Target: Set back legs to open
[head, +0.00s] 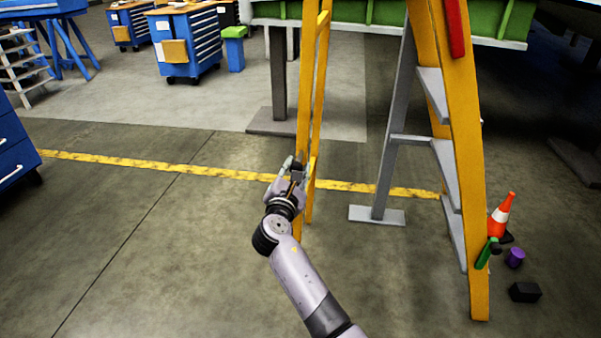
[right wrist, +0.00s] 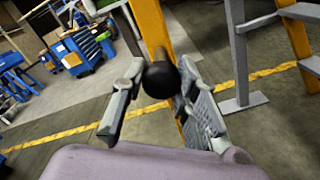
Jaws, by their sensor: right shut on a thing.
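The yellow stepladder (head: 462,150) stands upright on the floor, its front rails with grey steps on the right. Its yellow back legs (head: 307,75) stand well to the left of the front rails, with a wide gap at floor level. Their joint at the top is out of view. My left gripper is not in view.
A grey post with a foot plate (head: 377,215) stands between the ladder's legs. A traffic cone (head: 501,214), a purple object (head: 515,257) and a black block (head: 525,292) lie right of the ladder. Blue tool cabinets (head: 187,45) stand behind.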

